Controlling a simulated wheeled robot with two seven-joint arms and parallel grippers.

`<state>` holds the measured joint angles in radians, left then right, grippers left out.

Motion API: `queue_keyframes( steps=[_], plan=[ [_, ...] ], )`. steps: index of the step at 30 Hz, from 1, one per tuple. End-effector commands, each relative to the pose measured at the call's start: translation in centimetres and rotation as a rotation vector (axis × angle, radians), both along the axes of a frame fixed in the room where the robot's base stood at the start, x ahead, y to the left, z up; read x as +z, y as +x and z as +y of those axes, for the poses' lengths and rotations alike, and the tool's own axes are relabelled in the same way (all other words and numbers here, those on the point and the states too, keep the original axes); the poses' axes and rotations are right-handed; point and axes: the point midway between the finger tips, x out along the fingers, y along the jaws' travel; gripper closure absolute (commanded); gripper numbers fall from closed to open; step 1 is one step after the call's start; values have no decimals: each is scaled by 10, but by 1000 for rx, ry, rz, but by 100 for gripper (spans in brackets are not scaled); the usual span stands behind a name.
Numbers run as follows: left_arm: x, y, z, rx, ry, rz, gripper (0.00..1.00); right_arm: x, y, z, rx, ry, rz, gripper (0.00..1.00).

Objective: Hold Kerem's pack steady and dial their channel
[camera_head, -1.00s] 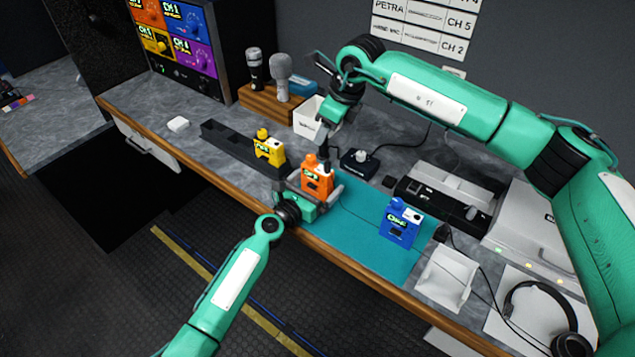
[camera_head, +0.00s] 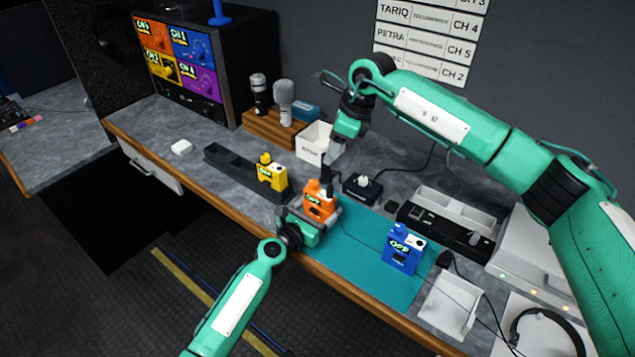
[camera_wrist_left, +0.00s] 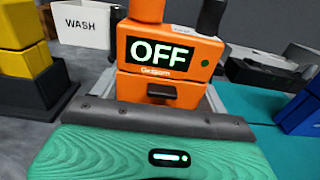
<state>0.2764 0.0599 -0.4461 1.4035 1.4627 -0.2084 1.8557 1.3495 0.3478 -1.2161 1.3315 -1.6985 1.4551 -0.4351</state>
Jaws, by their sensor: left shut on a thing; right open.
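An orange pack (camera_head: 319,204) stands upright at the left end of the teal mat (camera_head: 375,284). In the left wrist view the orange pack (camera_wrist_left: 165,62) fills the middle, and its display reads OFF. My left gripper (camera_head: 309,222) is shut on its lower part from the front. My right gripper (camera_head: 328,172) is open and points down at the top of the pack; whether it touches the knob I cannot tell. A yellow pack (camera_head: 271,174) stands at the black rack (camera_head: 228,161). A blue pack (camera_head: 402,250) stands on the mat. The wall list (camera_head: 428,42) is cut off at the top.
A white box (camera_head: 314,143) and a dark box with a pale knob (camera_head: 362,187) stand behind the pack. A wooden block (camera_head: 270,127) holds microphones. A monitor (camera_head: 185,60) shows coloured panels. A white stand (camera_head: 450,304) and headphones (camera_head: 548,330) lie right.

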Motion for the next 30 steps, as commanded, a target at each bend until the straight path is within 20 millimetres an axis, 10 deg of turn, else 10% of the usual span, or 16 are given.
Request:
queue_keyframes(
  steps=[11, 30],
  plan=[
    [-1, 0, 0, 0, 1, 1, 52, 1, 6, -5, 174, 34, 4, 54],
    [-1, 0, 0, 0, 1, 0, 52, -96, 8, 35, 172, 33, 4, 54]
  ],
)
